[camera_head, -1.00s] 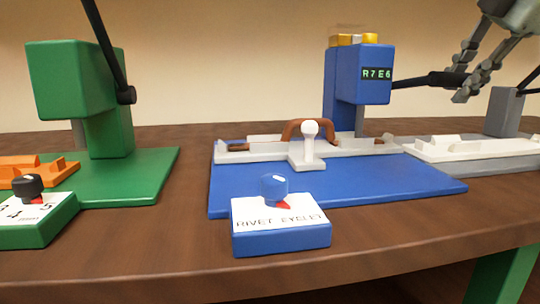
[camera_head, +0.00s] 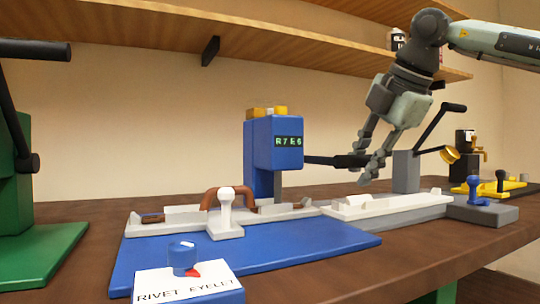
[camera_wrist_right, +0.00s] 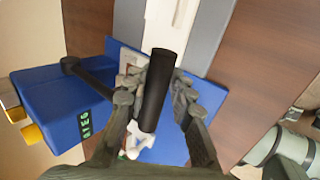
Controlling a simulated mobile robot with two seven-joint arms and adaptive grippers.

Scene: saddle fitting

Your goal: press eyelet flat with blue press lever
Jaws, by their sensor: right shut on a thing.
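The blue press (camera_head: 262,150) stands on a blue base, with a display reading R7E6. Its black press lever (camera_head: 325,160) sticks out to the right, about level. My right gripper (camera_head: 370,165) is shut on the lever's thick black grip; in the right wrist view the fingers lie on both sides of the grip (camera_wrist_right: 153,90). A brown strap (camera_head: 222,194) arches over the white carriage (camera_head: 180,222) at the press's foot. I cannot make out the eyelet. My left gripper is not in view.
A blue knob (camera_head: 183,257) with a red pointer sits on a box marked RIVET and EYELET in front. A green press (camera_head: 14,160) stands at the left. A grey press with a raised black lever (camera_head: 438,125) stands at the right. A wooden shelf (camera_head: 230,35) runs above.

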